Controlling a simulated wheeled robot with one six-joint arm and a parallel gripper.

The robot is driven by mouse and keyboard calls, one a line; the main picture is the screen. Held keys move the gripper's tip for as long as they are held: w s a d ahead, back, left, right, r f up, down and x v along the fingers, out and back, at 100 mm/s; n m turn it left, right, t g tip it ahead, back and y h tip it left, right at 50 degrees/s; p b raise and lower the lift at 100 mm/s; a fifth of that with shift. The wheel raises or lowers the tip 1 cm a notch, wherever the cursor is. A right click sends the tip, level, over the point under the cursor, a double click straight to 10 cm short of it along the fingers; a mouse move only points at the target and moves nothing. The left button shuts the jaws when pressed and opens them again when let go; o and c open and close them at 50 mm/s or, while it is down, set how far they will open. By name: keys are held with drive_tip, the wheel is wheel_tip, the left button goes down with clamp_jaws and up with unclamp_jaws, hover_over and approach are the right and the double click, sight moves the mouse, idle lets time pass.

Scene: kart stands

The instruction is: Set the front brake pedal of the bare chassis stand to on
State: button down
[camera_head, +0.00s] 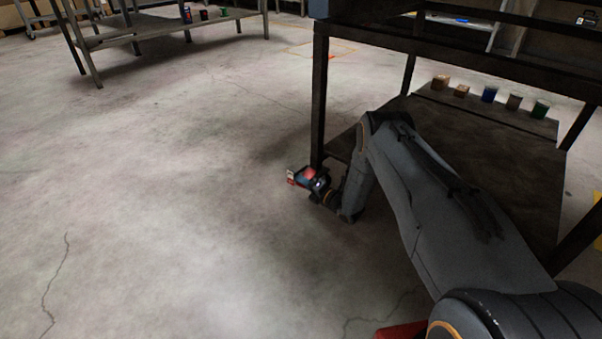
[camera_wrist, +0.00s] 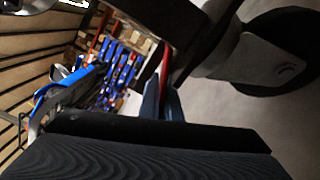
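My gripper (camera_head: 303,178) hangs low at the end of my arm, beside the near left leg of a dark metal stand (camera_head: 319,95). Its red and blue end parts show there, small. In the wrist view, red and blue-grey parts of the gripper (camera_wrist: 165,90) stick out past the dark wrist housing. I cannot tell whether the fingers are apart or what lies between them. I cannot make out a brake pedal or a bare chassis in either view.
The stand's lower shelf (camera_head: 480,150) holds several small boxes and cups at its far side. Another metal table (camera_head: 165,25) stands at the back left. The concrete floor (camera_head: 150,180) on the left is clear. Blue and red racked items (camera_wrist: 120,70) show in the wrist view.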

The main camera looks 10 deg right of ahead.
drive_tip(key=shift+w+f+n, duration=0.15)
drive_tip(key=shift+f+n, duration=0.1)
drive_tip(key=shift+n, duration=0.35)
drive_tip(key=shift+a+f, duration=0.1)
drive_tip(key=shift+a, duration=0.05)
drive_tip(key=c, duration=2)
unclamp_jaws()
drive_tip(key=shift+a, duration=0.2)
drive_tip(key=shift+p+v, duration=2.05)
drive_tip(key=shift+v, duration=2)
drive_tip(key=shift+w+d, duration=0.1)
drive_tip(key=shift+d, duration=0.1)
